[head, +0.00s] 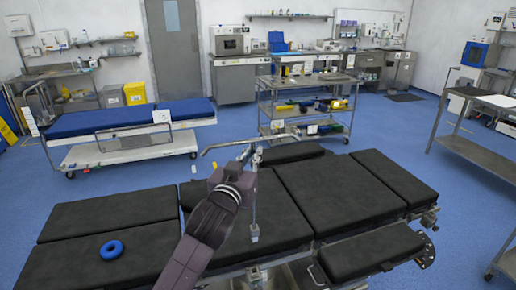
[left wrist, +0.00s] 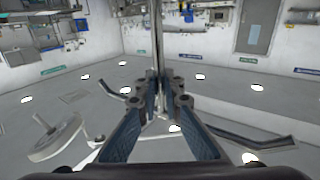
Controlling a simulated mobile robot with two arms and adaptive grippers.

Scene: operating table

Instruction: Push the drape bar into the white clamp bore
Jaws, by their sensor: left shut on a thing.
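The drape bar (head: 253,205) is a thin metal rod, roughly upright, with a long bent crosspiece (head: 225,146) at its top. My left gripper (head: 254,158) is shut on the rod just below the crosspiece. In the left wrist view, the rod (left wrist: 156,40) runs between the two fingers of my left gripper (left wrist: 162,100). A small pale block (head: 254,234), seemingly the white clamp, shows at the rod's lower end, near the table's front side. Its bore is too small to make out, so I cannot tell whether the rod is in it. My right gripper is out of view.
The black padded operating table (head: 335,195) spans the foreground. A blue ring (head: 111,250) lies on its left pad. Behind stand a blue-topped stretcher (head: 130,117) and a metal instrument cart (head: 310,103). A steel side table (head: 480,145) is at the right.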

